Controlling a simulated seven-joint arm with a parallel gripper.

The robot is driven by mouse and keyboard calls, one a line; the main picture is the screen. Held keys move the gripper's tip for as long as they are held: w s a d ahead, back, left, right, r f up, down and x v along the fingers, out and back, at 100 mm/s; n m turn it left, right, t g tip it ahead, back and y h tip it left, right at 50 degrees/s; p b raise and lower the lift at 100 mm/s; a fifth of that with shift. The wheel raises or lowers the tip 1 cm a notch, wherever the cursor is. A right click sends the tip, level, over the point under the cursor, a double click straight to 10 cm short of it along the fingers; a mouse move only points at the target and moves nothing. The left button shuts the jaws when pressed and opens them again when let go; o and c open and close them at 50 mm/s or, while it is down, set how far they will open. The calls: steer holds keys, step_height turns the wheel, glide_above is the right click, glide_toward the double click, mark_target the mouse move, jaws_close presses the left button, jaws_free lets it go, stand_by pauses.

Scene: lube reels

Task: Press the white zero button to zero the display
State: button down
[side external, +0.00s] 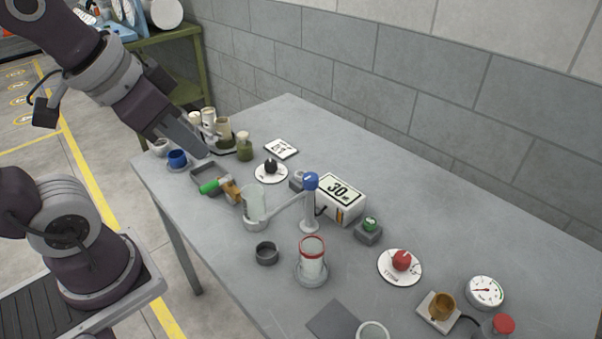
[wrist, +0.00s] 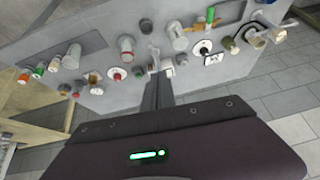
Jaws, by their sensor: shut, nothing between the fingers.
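A white box with a display reading 30 (side external: 340,198) stands near the middle of the grey table in the side view. A small white block that seems to be this box (wrist: 167,67) shows just past my fingertips in the wrist view. I cannot make out a white zero button for certain in either view. My gripper (side external: 203,154) is shut and empty above the table's far left part, apart from the box and to its left in the side view. Its closed fingers (wrist: 158,88) also show in the wrist view.
Black (side external: 270,167) and red (side external: 402,261) knobs stand on white discs. A tray (side external: 208,176), cups and jars surround them. A block wall (side external: 420,90) closes the back.

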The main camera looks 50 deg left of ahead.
steer(key=w+a+f+m+t+y, duration=0.1)
steer(key=w+a+f, duration=0.15)
steer(key=w, duration=0.55)
steer(key=w+a+f+m, duration=0.1)
steer(key=w+a+m, duration=0.15)
steer(key=w, duration=0.55)
steer(key=m+t, duration=0.2)
steer(key=m, duration=0.2)
glide_above(298, 175)
step_height(298, 175, down, 12)
steer(key=shift+f, duration=0.15)
steer(key=shift+f, duration=4.4)
steer(key=shift+f, duration=0.4)
